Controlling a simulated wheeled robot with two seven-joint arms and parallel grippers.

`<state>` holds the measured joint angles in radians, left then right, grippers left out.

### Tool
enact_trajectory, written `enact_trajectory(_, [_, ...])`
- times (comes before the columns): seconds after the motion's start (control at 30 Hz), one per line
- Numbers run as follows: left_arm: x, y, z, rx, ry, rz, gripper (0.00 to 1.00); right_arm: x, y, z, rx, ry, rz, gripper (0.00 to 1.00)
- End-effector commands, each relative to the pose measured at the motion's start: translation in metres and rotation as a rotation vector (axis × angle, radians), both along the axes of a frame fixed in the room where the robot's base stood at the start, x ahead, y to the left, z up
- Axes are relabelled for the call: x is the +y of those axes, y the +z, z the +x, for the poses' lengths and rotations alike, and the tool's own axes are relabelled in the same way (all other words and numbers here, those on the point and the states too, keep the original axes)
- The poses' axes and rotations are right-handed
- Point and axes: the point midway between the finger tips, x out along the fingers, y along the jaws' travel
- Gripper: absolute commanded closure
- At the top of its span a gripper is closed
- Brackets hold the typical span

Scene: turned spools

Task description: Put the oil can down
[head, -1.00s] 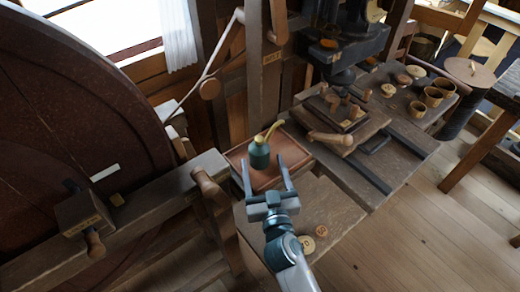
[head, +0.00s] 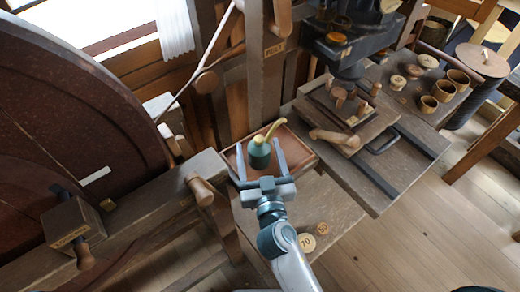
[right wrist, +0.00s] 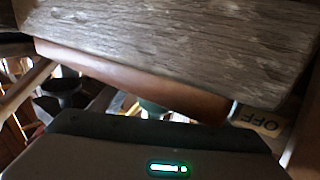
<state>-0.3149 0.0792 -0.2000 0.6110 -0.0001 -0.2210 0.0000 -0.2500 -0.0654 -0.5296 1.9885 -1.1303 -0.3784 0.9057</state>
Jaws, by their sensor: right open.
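The oil can (head: 259,154) is dark green with a yellowish spout pointing up to the right. It stands upright on a reddish-brown tray or pad (head: 300,150) beside the post. My right gripper (head: 260,160) comes from the bottom of the head view; its two fingers are spread, one on each side of the can. I see gaps between the fingers and the can. In the right wrist view a small green piece, apparently the can (right wrist: 152,107), shows past the dark gripper body; the rest of it is hidden. My left gripper is not in view.
A wooden bench (head: 375,185) with a block carrying pegs (head: 345,115) lies to the right, several cups and discs behind it. A big dark wheel (head: 70,130) fills the left. Round number tokens (head: 306,242) lie on the lower board. A wooden handle (head: 200,188) sticks up left of the gripper.

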Motion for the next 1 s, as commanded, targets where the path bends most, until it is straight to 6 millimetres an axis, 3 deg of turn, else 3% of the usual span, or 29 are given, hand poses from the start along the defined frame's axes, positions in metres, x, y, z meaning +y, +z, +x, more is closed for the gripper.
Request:
enact_trajectory(0.07, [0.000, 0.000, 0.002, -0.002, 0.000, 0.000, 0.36, 0.000, 0.000, 0.000, 0.000, 0.000, 0.000, 0.35])
enact_trajectory(0.27, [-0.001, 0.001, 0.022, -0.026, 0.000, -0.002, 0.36, 0.000, 0.000, 0.000, 0.000, 0.000, 0.000, 0.82])
enact_trajectory(0.4, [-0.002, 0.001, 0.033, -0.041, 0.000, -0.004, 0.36, 0.000, 0.001, 0.000, -0.002, 0.000, 0.000, 0.84])
enact_trajectory(0.67, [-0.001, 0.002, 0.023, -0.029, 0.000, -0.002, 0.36, 0.000, 0.008, 0.001, -0.004, 0.000, 0.003, 0.84])
enact_trajectory(1.0, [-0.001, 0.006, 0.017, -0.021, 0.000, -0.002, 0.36, 0.000, 0.054, 0.001, -0.007, 0.001, 0.004, 0.84])
